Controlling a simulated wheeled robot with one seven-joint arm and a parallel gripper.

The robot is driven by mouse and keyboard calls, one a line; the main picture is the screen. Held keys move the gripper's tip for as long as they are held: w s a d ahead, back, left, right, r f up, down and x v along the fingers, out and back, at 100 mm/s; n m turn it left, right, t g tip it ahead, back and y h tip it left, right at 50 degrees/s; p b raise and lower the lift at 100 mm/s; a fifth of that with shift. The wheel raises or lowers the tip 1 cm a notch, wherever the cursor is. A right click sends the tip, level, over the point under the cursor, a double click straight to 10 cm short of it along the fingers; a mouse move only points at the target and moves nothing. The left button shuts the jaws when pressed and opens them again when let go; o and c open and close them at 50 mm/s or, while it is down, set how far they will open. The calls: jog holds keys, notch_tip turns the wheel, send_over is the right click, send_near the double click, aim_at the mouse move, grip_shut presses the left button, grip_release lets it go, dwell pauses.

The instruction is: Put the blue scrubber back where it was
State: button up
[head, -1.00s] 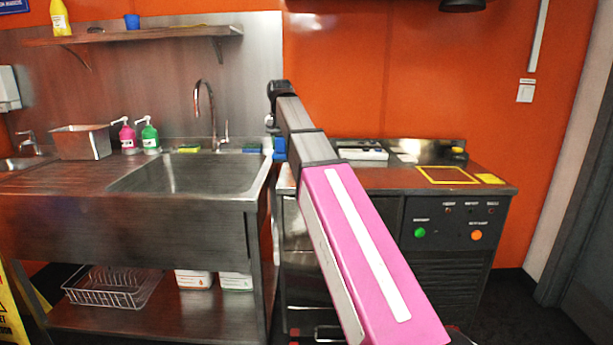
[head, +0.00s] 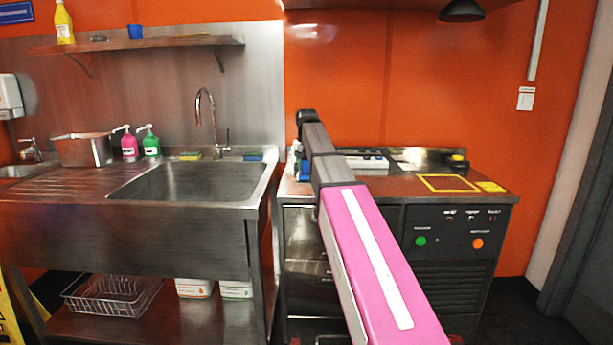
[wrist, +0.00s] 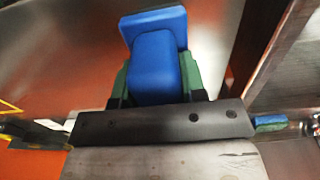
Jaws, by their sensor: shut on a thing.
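The blue scrubber (wrist: 155,68) is a blue block with a wider blue end, held in my gripper (wrist: 156,82). Green parts flank it on both sides in the wrist view. In the head view the blue scrubber (head: 305,170) shows just left of my arm, above the left end of the dark counter (head: 400,185). My arm hides part of it there. I cannot tell whether it touches the counter. A second blue piece (head: 253,156) lies on the sink's back ledge, right of the tap; it also shows in the wrist view (wrist: 270,123).
The sink (head: 195,182) stands left of the counter, with a gap between them. A yellow-green sponge (head: 190,156), a pink bottle (head: 129,146) and a green bottle (head: 151,145) stand along its back. A yellow-outlined square (head: 447,183) marks clear countertop at right.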

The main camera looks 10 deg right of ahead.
aim_at(307, 174)
jog(key=shift+f, duration=1.9)
jog(key=shift+f, duration=0.1)
jog(key=o, duration=0.8)
jog(key=shift+o, duration=0.2)
notch_tip(307, 174, up, 12)
jog(key=shift+r, duration=0.15)
